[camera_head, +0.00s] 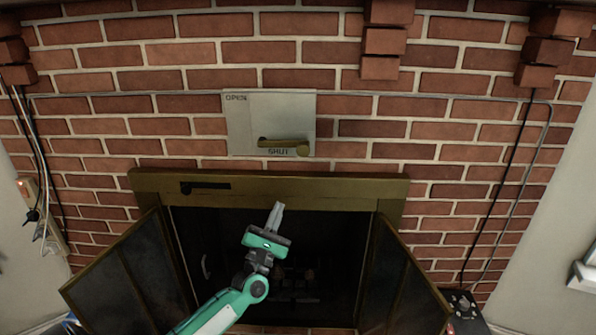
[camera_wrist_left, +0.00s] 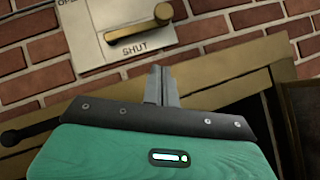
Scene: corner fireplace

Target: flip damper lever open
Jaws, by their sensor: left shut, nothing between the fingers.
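The damper lever (camera_head: 283,143) is a brass handle on a pale plate (camera_head: 250,120) fixed to the brick wall above the fireplace. The plate is marked OPEN at its upper left and SHUT at the bottom. The lever lies nearly level just above the word SHUT. It also shows in the left wrist view (camera_wrist_left: 138,26), with the plate (camera_wrist_left: 88,48) behind it. My left gripper (camera_head: 277,207) is shut and empty, below the plate in front of the firebox opening. Its fingertips (camera_wrist_left: 158,70) point up towards the lever and are apart from it. My right gripper is not in view.
A brass fireplace frame (camera_head: 330,187) surrounds the dark opening, with a dark slide handle (camera_head: 206,187) at its upper left. Two dark doors stand open, left (camera_head: 130,285) and right (camera_head: 410,285). Brick blocks (camera_head: 384,40) jut out above right. The wall beside the plate is clear.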

